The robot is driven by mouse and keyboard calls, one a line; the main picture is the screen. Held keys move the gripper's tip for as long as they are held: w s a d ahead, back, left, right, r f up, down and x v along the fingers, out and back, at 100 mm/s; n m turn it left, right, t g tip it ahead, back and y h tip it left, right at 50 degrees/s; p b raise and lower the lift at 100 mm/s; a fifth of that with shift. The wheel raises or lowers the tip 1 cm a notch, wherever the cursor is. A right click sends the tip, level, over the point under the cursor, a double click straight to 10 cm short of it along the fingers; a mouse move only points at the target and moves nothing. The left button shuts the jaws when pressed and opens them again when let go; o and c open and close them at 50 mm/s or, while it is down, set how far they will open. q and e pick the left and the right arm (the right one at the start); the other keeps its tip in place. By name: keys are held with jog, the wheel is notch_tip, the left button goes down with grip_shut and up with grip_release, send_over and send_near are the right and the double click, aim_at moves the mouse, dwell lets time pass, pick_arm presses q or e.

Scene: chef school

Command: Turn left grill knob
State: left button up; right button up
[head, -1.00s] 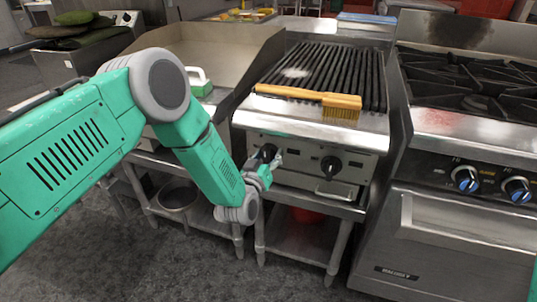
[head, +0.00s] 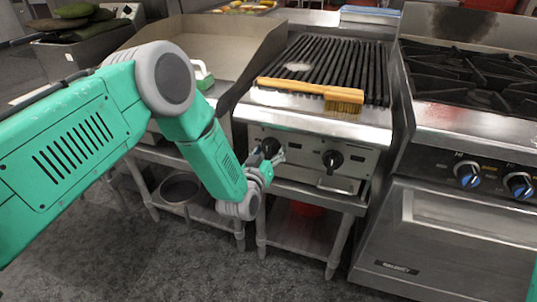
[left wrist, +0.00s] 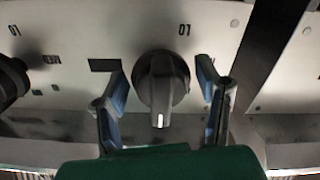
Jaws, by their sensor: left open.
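The left grill knob (head: 270,147) is a black knob on the front panel of the grill (head: 318,130). In the left wrist view the knob (left wrist: 162,85) stands between the two fingers of my left gripper (left wrist: 163,78). The fingers are open, one on each side, with visible gaps to the knob. A white mark on the knob points to the bottom of that view. In the head view my left gripper (head: 272,160) is right at the knob and partly covers it. My right gripper is not in view.
The right grill knob (head: 332,160) is on the same panel, with a drawer handle (head: 335,189) below it. A wooden brush (head: 300,88) lies across the grill top. A stove (head: 465,130) stands to the right and a flat griddle (head: 225,45) to the left.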

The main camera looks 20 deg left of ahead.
pick_arm(q)
jog(key=s, duration=1.2)
jog(key=shift+a, duration=0.2)
jog(key=shift+w+f, duration=0.1)
jog(key=s+a+f+m+g, duration=0.2)
jog(key=s+f+g, duration=0.7)
jog(key=s+f, duration=0.4)
jog(key=s+a+g, duration=0.3)
jog(key=s+g, duration=0.1)
jog(key=s, duration=0.6)
jog(key=s+a+m+g+p, duration=0.1)
jog(key=s+a+g, duration=0.2)
jog(key=s, duration=0.8)
jog(key=shift+s+f+g+y, duration=0.3)
jog(key=shift+f+g, duration=0.1)
jog(key=shift+g, duration=0.3)
